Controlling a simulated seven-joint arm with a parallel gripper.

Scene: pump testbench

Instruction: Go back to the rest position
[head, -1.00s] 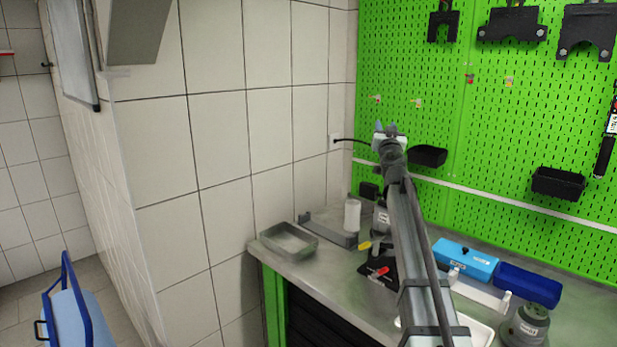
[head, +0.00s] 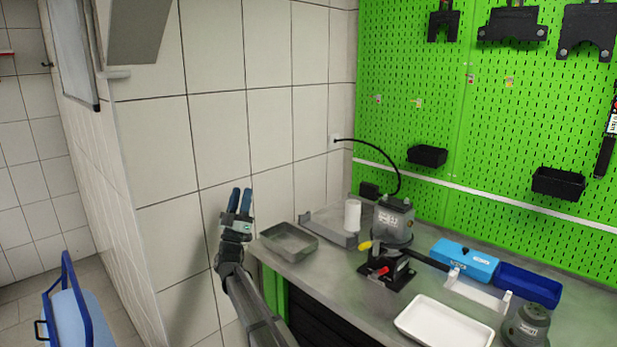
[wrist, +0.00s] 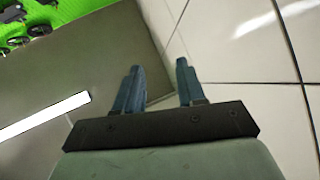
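My gripper (head: 240,201) is raised to the left of the workbench, in front of the tiled wall, with its two blue fingers pointing up. In the wrist view the fingers (wrist: 158,85) stand apart with a clear gap between them and nothing held. The gripper touches nothing that I can see.
The bench (head: 330,283) holds a grey tray (head: 289,242) near my gripper, a grey pump unit (head: 394,220) on a black stand, a white tray (head: 444,322) and a blue box (head: 465,260). A green pegboard (head: 420,100) stands behind. A blue cart (head: 75,310) is at lower left.

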